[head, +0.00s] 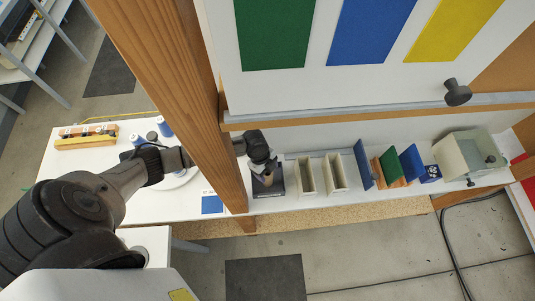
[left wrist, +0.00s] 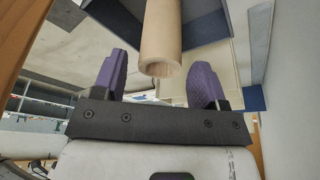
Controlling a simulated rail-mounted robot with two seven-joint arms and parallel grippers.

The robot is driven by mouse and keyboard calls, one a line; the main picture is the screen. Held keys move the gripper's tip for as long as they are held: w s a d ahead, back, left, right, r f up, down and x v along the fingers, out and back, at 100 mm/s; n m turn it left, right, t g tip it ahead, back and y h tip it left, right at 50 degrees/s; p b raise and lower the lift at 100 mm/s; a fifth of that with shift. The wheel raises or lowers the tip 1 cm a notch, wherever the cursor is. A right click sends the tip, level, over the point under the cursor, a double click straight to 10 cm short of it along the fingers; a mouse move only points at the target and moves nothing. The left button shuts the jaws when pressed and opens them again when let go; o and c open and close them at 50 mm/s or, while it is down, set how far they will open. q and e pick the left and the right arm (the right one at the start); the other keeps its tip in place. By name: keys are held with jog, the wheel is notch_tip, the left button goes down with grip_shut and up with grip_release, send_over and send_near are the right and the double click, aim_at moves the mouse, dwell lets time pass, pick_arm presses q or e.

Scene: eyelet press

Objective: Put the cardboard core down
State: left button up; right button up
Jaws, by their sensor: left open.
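The cardboard core (left wrist: 161,40) is a tan hollow tube. In the left wrist view it lies between the two purple fingers of my left gripper (left wrist: 158,80), its open end toward the camera. The fingers are open, with a gap on each side of the core. In the head view my left gripper (head: 263,166) is beyond the wooden post, just above a dark holder (head: 278,188); the gripper largely hides the core there. A dark grey-blue wall (left wrist: 204,22) is beside the core in the wrist view. I cannot tell exactly what the core rests on. My right gripper is not in view.
A wooden post (head: 185,80) stands close to my left arm. A white table (head: 90,185) with blue spools is at left.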

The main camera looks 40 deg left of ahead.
pick_arm(q)
jog(key=v, duration=1)
jog(key=shift+r+b, duration=0.35)
jog(key=shift+a, duration=0.15)
jog(key=shift+s+a, duration=0.1)
